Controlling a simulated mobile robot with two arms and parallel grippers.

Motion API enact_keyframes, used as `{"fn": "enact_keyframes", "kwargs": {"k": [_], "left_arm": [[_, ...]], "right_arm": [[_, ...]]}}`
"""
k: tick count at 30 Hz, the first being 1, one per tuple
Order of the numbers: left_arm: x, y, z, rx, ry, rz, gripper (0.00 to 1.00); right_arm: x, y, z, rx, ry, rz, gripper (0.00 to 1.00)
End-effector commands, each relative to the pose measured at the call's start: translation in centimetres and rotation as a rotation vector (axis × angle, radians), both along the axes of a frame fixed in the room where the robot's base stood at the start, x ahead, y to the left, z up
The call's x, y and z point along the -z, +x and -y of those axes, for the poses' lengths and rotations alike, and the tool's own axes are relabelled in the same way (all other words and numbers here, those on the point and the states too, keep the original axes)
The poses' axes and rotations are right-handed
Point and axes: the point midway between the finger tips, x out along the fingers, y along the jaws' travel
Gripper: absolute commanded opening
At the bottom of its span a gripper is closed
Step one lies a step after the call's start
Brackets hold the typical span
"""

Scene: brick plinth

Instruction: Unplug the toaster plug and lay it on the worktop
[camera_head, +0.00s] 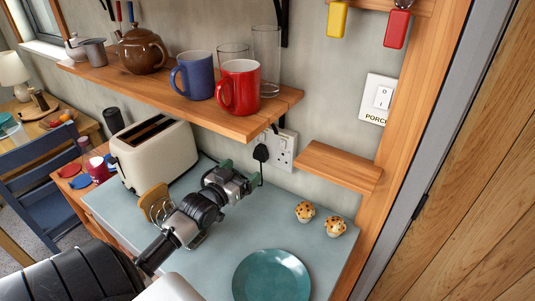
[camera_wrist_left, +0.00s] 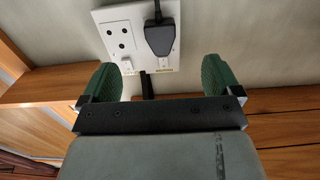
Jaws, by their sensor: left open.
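The black toaster plug (camera_head: 261,153) sits in the white wall socket (camera_head: 284,150) under the shelf. In the left wrist view the plug (camera_wrist_left: 160,38) is in one half of the socket (camera_wrist_left: 117,42), with its lead running out of the top of the picture. My left gripper (camera_head: 241,172) is open and empty just in front of and below the plug. Its green fingertips (camera_wrist_left: 160,78) are wide apart, the plug lying between their lines but beyond them, apart from both. The cream toaster (camera_head: 155,155) stands on the blue-grey worktop (camera_head: 325,265). My right gripper is not in view.
A wooden shelf (camera_head: 180,98) with mugs, glasses and a teapot overhangs the socket. A small wooden ledge (camera_head: 340,166) is to its right. Two muffins (camera_head: 320,218), a teal plate (camera_head: 271,276) and a toast rack (camera_head: 160,205) stand on the worktop.

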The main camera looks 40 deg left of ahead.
Motion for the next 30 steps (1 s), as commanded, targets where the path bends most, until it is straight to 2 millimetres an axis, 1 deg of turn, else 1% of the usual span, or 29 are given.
{"fn": "enact_keyframes", "kwargs": {"k": [4, 9, 14, 17, 21, 25, 30], "left_arm": [[-0.1, 0.0, -0.2, -0.002, 0.000, 0.007, 0.93], [-0.1, 0.0, -0.1, -0.001, 0.000, 0.005, 0.93], [0.0, 0.5, -0.2, -0.001, 0.000, 0.006, 0.93], [0.1, 1.4, -0.3, -0.001, 0.001, 0.007, 0.93], [0.3, 3.3, -0.5, -0.001, 0.000, 0.007, 0.93], [0.2, 5.2, -0.7, -0.001, 0.000, 0.008, 0.93], [0.0, 7.3, -0.9, -0.001, 0.002, 0.006, 0.93]], "right_arm": [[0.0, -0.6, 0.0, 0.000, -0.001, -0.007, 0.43], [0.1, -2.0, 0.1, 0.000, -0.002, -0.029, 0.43], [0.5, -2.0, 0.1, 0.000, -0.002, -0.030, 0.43], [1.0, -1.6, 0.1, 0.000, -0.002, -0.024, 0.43], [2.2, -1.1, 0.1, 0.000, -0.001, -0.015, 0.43], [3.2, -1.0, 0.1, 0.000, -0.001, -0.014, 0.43], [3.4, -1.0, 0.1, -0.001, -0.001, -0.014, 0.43]]}}
